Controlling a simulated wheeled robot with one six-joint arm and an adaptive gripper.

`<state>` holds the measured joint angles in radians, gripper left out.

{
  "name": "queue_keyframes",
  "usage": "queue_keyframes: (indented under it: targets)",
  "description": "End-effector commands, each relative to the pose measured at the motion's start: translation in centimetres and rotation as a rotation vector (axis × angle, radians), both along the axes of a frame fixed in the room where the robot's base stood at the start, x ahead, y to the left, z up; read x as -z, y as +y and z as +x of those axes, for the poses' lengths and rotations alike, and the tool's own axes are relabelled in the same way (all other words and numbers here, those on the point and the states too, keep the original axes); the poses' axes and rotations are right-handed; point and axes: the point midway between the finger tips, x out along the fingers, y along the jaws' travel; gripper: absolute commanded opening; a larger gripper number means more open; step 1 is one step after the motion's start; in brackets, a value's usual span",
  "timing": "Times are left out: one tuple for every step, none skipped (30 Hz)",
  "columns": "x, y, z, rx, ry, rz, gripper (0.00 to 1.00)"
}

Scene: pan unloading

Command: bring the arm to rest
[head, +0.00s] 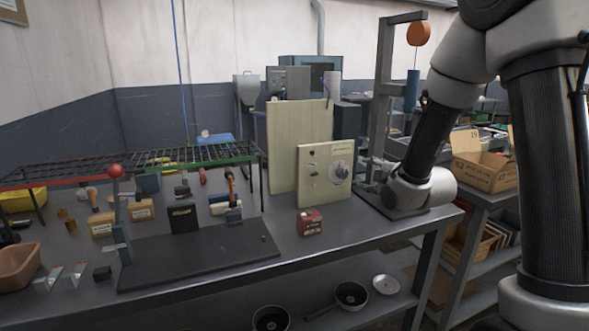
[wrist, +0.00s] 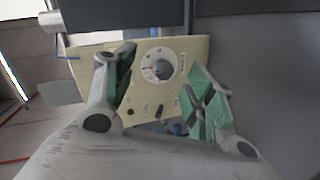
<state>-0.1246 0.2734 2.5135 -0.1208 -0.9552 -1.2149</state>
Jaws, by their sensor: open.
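My gripper (wrist: 158,62) shows in the wrist view with its two green-padded fingers spread apart and nothing between them. Beyond the fingers is a cream panel (wrist: 132,88) with a round dial. In the head view my arm comes down from the upper right, and its lower end is just right of the cream panel (head: 313,185), above the table's right end. I cannot make out the fingers there. Two dark pans (head: 351,296) (head: 270,319) and a pale round dish (head: 386,285) are on the shelf under the table.
The table (head: 285,262) holds a black mat (head: 185,262), a red box (head: 309,222), a wire rack (head: 150,165) over several tools, and a brown bin (head: 18,265). A grey post (head: 383,90) stands behind my arm. A cardboard box (head: 483,170) is at right.

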Motion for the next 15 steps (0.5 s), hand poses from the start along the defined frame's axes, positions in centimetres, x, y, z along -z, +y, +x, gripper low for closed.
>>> queue_keyframes:
  targets:
    - [-1.7, -1.1, -1.0, 0.048, 0.061, 0.059, 0.54]
    - [-2.2, -1.8, -1.8, 0.080, 0.110, 0.099, 0.54]
    - [-2.8, -2.6, -3.1, 0.128, 0.177, 0.153, 0.54]
    - [-3.2, -3.3, -4.1, 0.165, 0.226, 0.195, 0.54]
    - [-3.7, -3.9, -5.3, 0.205, 0.274, 0.236, 0.54]
    - [-4.2, -4.7, -7.0, 0.261, 0.336, 0.293, 0.54]
    - [-4.6, -5.3, -8.4, 0.304, 0.381, 0.336, 0.54]
    - [-4.9, -5.8, -9.9, 0.350, 0.427, 0.379, 0.54]
    - [-5.4, -6.5, -12.0, 0.412, 0.484, 0.436, 0.54]
    - [-5.7, -7.0, -13.7, 0.461, 0.525, 0.478, 0.54]
    - [-6.0, -7.4, -15.5, 0.511, 0.567, 0.522, 0.54]
    - [-6.3, -7.9, -18.0, 0.578, 0.620, 0.577, 0.54]
    - [-6.6, -8.2, -19.8, 0.629, 0.657, 0.617, 0.54]
    - [-6.7, -8.5, -21.6, 0.677, 0.692, 0.654, 0.54]
    - [-6.9, -8.8, -24.0, 0.742, 0.735, 0.702, 0.54]
